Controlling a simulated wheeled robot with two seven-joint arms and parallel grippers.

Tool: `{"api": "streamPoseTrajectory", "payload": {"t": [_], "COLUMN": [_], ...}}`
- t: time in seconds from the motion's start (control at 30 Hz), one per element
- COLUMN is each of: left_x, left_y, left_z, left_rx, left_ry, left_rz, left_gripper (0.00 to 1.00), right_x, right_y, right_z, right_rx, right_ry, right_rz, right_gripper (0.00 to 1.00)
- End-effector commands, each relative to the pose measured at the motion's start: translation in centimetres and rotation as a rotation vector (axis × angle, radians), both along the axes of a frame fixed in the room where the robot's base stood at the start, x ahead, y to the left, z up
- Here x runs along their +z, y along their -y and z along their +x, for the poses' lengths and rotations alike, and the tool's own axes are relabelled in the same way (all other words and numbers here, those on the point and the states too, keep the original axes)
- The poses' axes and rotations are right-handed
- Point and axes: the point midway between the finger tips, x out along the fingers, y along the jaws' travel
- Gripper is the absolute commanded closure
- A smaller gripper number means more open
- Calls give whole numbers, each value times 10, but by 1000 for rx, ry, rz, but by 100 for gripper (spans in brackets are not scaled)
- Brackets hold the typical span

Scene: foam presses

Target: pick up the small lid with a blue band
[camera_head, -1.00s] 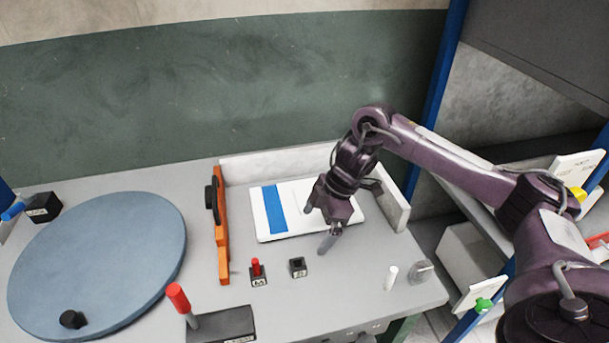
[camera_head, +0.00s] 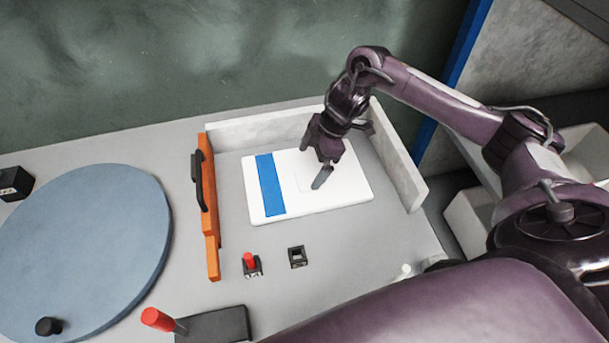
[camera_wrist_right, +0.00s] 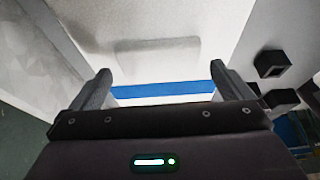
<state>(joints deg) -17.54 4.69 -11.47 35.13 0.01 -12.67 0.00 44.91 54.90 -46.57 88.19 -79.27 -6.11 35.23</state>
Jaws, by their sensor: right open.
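The lid is a flat white panel (camera_head: 345,192) with a blue band (camera_head: 270,185) near its left end. It lies flat inside the low-walled corner of the table. A low raised pad (camera_wrist_right: 158,57) shows on its white surface in the right wrist view, with the blue band (camera_wrist_right: 165,89) below it. My right gripper (camera_head: 320,165) is above the white part of the lid, right of the band. Its fingers are spread with nothing between them in the wrist view (camera_wrist_right: 160,74). The gap down to the lid is hard to judge. My left gripper is not in view.
An orange upright with a black handle (camera_head: 208,205) stands left of the lid. Pale low walls (camera_head: 400,165) stand behind and right of it. A red-topped black block (camera_head: 251,265) and an open black block (camera_head: 297,257) sit in front. A large blue-grey disc (camera_head: 85,250) lies left.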

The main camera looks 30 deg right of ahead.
Motion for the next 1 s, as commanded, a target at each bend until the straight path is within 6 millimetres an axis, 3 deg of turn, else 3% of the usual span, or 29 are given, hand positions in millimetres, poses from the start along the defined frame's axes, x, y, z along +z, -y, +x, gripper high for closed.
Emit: {"api": "streamPoseTrajectory", "payload": {"t": [0.2, 0.43, 0.67, 1.0], "left_x": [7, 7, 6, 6], "left_y": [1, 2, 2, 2], "left_z": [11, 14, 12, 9], "left_rx": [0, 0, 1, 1], "left_ry": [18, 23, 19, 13], "left_rz": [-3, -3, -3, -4], "left_gripper": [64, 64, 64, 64], "right_x": [-20, -22, -22, -18], "right_y": [-8, -8, -8, -8], "right_z": [2, 2, 2, 3], "right_rx": [1, 0, 0, 1], "right_ry": [0, 1, 0, 2], "right_rz": [0, 0, 0, 1], "right_gripper": [0, 0, 30, 32]}}
